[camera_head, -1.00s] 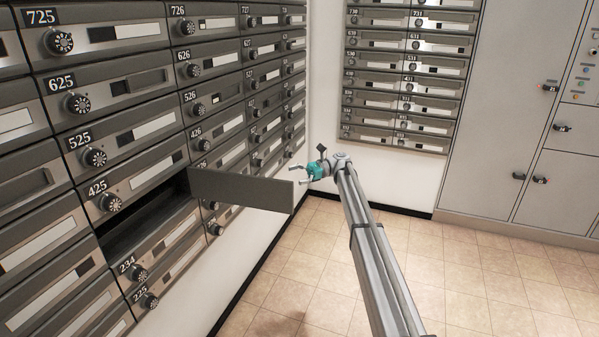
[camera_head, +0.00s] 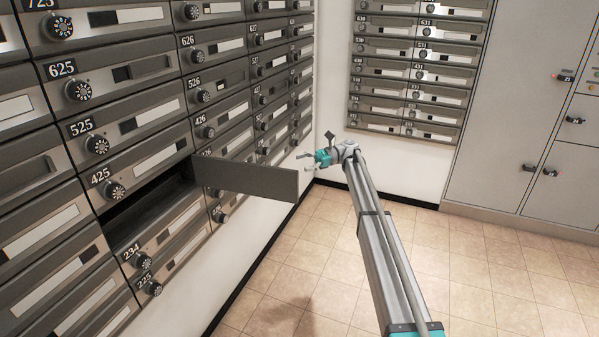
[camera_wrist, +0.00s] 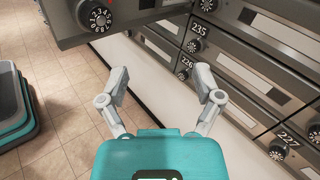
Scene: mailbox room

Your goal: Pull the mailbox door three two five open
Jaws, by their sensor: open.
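The mailbox door (camera_head: 245,180) below door 425 stands swung out from the wall, hinged on its right side. Its number does not show. Behind it is a dark open compartment (camera_head: 150,212). In the wrist view the door (camera_wrist: 65,14) is at the top, with its dial (camera_wrist: 97,15) towards me. My gripper (camera_head: 309,161) is just beyond the door's free edge in the head view, apart from it as far as I can tell. In the wrist view my gripper (camera_wrist: 160,82) has its two fingers spread, with nothing between them.
Closed mailboxes surround the opening, with 425 (camera_head: 115,190) above and 234 (camera_head: 143,260) below. More mailboxes (camera_head: 415,75) and a grey cabinet (camera_head: 510,100) stand at the back. The tiled floor (camera_head: 340,240) is clear.

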